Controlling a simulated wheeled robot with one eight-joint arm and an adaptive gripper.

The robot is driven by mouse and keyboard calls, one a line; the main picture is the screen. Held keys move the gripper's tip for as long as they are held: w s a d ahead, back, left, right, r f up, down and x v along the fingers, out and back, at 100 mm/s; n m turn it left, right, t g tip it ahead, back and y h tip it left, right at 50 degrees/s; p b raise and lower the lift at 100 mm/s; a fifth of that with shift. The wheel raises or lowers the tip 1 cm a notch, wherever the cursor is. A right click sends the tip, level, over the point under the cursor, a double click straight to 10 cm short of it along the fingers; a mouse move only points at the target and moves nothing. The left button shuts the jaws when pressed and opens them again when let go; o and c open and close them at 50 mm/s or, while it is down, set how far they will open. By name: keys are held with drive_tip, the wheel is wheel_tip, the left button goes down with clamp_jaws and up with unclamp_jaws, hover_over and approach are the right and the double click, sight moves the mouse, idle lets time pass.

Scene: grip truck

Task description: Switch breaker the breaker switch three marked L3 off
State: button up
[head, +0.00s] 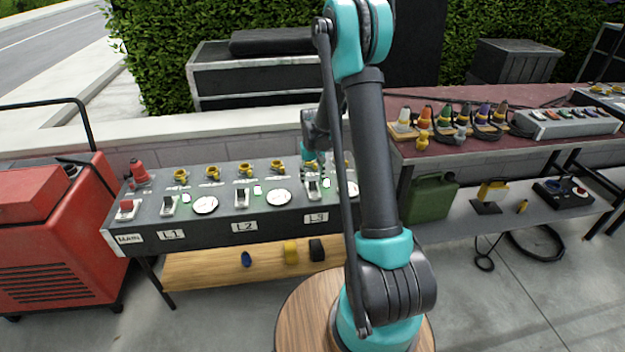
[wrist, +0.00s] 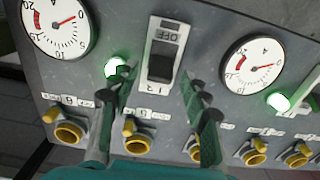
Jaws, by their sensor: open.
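The L3 breaker switch (head: 313,187) is on the sloped grey panel, above the L3 label (head: 316,217). In the wrist view the switch (wrist: 161,64) is a black lever in a pale plate, upside down, with OFF at the picture's top. A lit green lamp (wrist: 116,68) is beside it. My gripper (head: 312,162) is over the panel at this switch. In the wrist view my gripper (wrist: 158,88) is open, with one finger on each side of the switch's lower end. Whether the fingers touch it cannot be told.
Round gauges flank the switch, one left (wrist: 62,28) and one right (wrist: 255,64). Yellow sockets (wrist: 137,143) line the panel's back edge. The L2 switch (head: 242,198) and MAIN switch (head: 126,208) are further left. A red generator (head: 50,235) stands left of the panel.

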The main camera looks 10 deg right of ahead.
drive_tip(key=shift+f, duration=0.1)
drive_tip(key=shift+c, duration=0.5)
clamp_jaws()
drive_tip(key=shift+s+t, duration=0.7)
drive_tip(key=shift+t, duration=0.5)
drive_tip(key=shift+s+t, duration=0.35)
drive_tip(key=shift+t, duration=0.45)
drive_tip(key=shift+s+t, duration=0.3)
drive_tip(key=shift+t, duration=0.5)
drive_tip(key=shift+o, duration=0.5)
unclamp_jaws()
drive_tip(key=v, duration=1.2)
